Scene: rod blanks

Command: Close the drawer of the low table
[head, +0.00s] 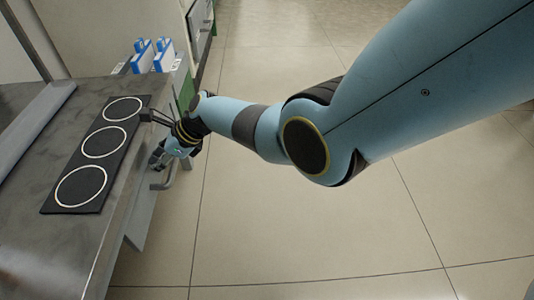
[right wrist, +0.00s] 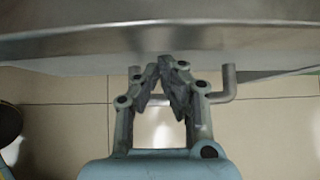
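The low table (head: 45,245) is a grey metal table along the left of the head view. A pale drawer front (head: 142,213) shows below and beyond its right edge, with a bent metal handle (head: 169,179). How far out the drawer stands is hard to tell. My right gripper (head: 158,158) is beside the table edge, close to the handle. In the right wrist view its fingertips (right wrist: 165,63) meet below the metal edge, with nothing visible held. The handle (right wrist: 231,82) shows right of the fingers and is partly hidden by them. My left gripper is out of view.
A black mat (head: 72,195) with three white rings lies on the table. Blue-and-white boxes (head: 144,56) stand at its far end. A tiled floor (head: 300,225) lies open to the right of the table.

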